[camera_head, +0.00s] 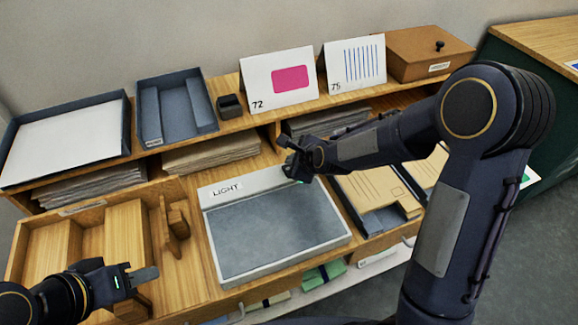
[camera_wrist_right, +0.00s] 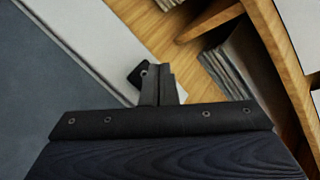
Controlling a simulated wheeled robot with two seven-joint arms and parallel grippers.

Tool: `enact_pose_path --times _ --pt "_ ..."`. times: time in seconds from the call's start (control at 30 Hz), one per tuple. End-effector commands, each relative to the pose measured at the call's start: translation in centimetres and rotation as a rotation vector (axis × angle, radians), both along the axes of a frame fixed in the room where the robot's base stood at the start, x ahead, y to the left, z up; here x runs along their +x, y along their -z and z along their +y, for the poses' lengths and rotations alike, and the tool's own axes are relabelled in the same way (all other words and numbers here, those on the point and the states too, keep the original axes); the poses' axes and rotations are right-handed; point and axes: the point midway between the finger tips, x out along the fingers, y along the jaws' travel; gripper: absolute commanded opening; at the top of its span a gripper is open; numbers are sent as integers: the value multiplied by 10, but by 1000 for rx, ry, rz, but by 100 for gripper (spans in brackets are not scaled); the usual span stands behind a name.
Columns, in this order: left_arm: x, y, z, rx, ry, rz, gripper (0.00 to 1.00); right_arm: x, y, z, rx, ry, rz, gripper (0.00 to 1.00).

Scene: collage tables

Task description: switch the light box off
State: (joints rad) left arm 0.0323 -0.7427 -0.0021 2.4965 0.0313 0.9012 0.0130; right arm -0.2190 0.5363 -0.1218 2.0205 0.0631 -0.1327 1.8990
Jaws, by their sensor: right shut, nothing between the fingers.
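The light box (camera_head: 252,184) lies on the wooden table, with a pale frame and the label LIGHT on its back strip. Its panel (camera_head: 275,235) looks dull grey-blue, with no glow. My right gripper (camera_head: 290,158) is shut and empty at the box's back right corner. In the right wrist view, the shut fingers (camera_wrist_right: 158,85) are beside a small black switch-like part (camera_wrist_right: 136,76) at the edge of the pale frame (camera_wrist_right: 85,35). Whether they touch it I cannot tell. My left gripper (camera_head: 142,277) is at the lower left, away from the box; its finger gap is unclear.
A wooden stand (camera_head: 174,222) is left of the box. Brown envelopes (camera_head: 372,190) lie right of it.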

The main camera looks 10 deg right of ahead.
Motion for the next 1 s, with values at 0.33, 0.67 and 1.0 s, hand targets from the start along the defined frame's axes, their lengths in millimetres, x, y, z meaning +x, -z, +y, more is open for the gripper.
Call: enact_pose_path --times 0.33,0.67,1.0 --pt "0 -31 0 0 0 0 36 0 -39 0 1 1 -1 0" --pt "0 -45 0 0 0 0 36 0 -57 0 1 1 0 0" --pt "0 -44 0 0 0 0 36 0 -56 0 0 0 0 0"
